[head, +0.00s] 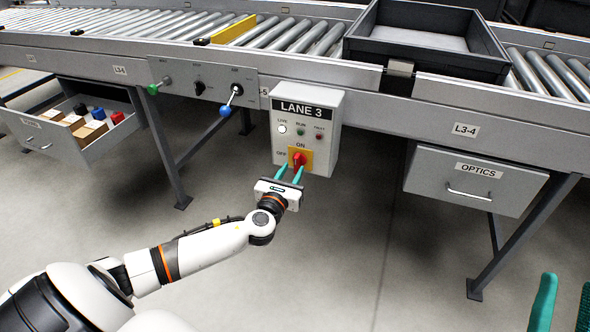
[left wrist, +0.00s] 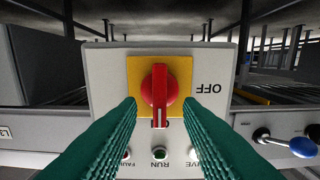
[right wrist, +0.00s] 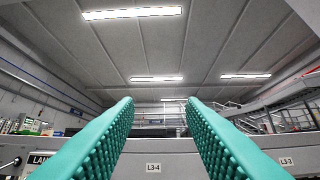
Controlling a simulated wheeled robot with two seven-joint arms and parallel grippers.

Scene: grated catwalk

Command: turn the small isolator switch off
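The isolator switch is a red rotary knob (head: 299,159) on a yellow plate, low on the grey LANE 3 box (head: 325,148). ON is printed above it and OFF to its left. In the left wrist view, which is upside down, the knob (left wrist: 159,92) has its white mark toward the picture's bottom, the ON side. My left gripper (head: 290,173) is open in front of the plate, its teal fingers (left wrist: 160,115) on either side of the knob with gaps. My right gripper (right wrist: 160,110) is open and empty, with fingertips also at the lower right of the head view.
A white lamp (head: 282,129) is lit above the switch. A green-knobbed lever (head: 152,89) and a blue-knobbed lever (head: 226,110) are left of the box. An open drawer (head: 70,150) is at left and a closed OPTICS drawer (head: 470,183) at right. The floor below is clear.

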